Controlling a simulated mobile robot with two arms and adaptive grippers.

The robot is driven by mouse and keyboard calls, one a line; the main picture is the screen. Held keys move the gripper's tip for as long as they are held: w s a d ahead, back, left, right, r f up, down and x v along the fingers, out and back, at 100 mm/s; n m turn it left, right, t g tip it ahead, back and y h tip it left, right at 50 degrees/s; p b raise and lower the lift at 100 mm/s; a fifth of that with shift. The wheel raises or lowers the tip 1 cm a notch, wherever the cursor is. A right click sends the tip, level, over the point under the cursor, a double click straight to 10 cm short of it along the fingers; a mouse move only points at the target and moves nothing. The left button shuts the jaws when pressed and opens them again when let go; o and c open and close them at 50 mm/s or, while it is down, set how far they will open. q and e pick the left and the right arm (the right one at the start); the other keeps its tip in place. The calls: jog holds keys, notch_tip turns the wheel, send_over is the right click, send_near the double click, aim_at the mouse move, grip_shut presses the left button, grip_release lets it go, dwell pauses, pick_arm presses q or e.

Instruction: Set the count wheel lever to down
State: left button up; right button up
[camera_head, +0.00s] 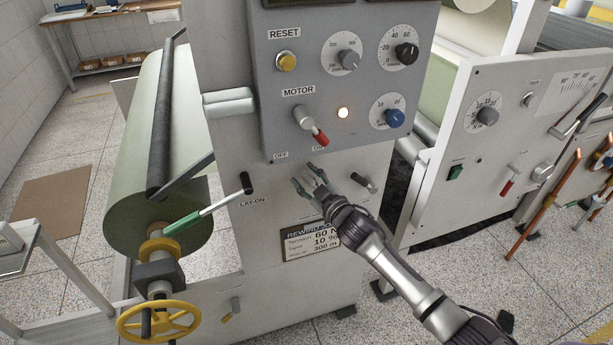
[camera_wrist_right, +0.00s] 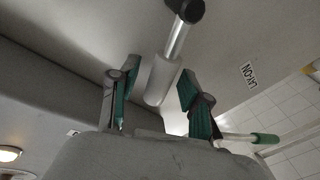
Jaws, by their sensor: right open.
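A short lever with a metal shaft and black knob (camera_head: 367,184) sticks out of the grey machine's front, below the motor panel. I take it for the count wheel lever, but I read no label for it. In the head view it slants down to the right. My right gripper (camera_head: 306,178) is open and empty just left of it. In the right wrist view the lever (camera_wrist_right: 175,45) appears between the spread green-padded fingers of the gripper (camera_wrist_right: 158,97). I cannot tell any contact. My left gripper is not in view.
The lay-on lever with its green handle (camera_head: 183,224) is left of my right gripper. The red-tipped motor switch (camera_head: 312,127) sits above it on the control panel (camera_head: 340,60). A large paper roll (camera_head: 150,190) and yellow handwheel (camera_head: 158,322) stand at the left.

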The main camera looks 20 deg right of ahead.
grip_shut()
dwell(0.3)
jog(key=shift+d, duration=0.1)
